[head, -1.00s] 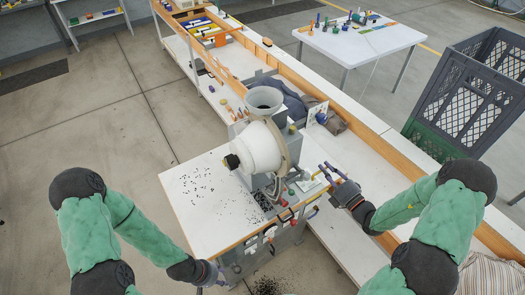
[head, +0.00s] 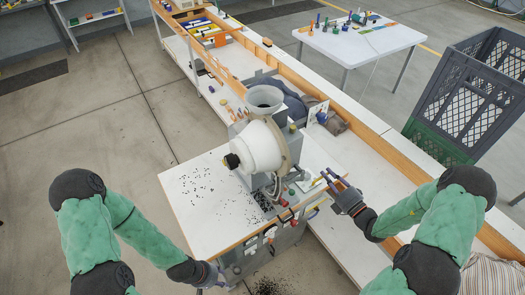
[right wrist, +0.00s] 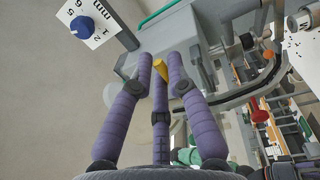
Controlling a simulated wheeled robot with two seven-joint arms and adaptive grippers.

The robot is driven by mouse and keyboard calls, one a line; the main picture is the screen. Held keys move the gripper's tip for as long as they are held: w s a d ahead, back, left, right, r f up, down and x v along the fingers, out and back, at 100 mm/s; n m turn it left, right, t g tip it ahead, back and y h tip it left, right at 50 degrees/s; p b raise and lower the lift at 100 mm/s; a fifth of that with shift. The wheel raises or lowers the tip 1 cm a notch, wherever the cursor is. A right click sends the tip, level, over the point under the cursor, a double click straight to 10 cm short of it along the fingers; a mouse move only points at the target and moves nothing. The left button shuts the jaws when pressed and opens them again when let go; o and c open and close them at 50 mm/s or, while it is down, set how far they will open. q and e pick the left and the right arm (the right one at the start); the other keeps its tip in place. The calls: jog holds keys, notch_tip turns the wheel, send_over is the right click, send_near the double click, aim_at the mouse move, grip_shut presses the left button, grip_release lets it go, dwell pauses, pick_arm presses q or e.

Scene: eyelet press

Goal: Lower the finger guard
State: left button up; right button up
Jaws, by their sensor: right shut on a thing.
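The eyelet press has a grey body with a white rounded housing (head: 258,147) and a hopper (head: 264,98), at the centre of the head view. My right gripper (head: 329,176) is at the right side of the press, close to its front. In the right wrist view its purple fingers (right wrist: 159,62) are closed around a small yellow piece (right wrist: 160,70), mostly hidden by them. A grey curved bar (right wrist: 245,96) passes just right of the fingers. I cannot tell which part is the finger guard. My left gripper (head: 217,275) is low, at the table's front left; its fingers are unclear.
The white press table (head: 195,215) has dark specks scattered on it. Several handles hang at its front edge. A long white bench (head: 365,160) runs along the right. A grey crate (head: 470,95) stands far right. A blue knob with a number scale (right wrist: 82,27) shows in the right wrist view.

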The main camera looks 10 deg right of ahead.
notch_tip(320, 180, down, 5)
jog(key=shift+r+b, duration=0.15)
jog(key=shift+b, duration=0.85)
dwell(0.3)
jog(key=o, duration=0.7)
jog(key=shift+o, duration=0.2)
jog(key=shift+d, duration=0.1)
jog(key=s+d, duration=0.4)
jog(key=d, duration=0.1)
jog(key=shift+d+p, duration=0.3)
jog(key=shift+d, duration=0.1)
dwell(0.4)
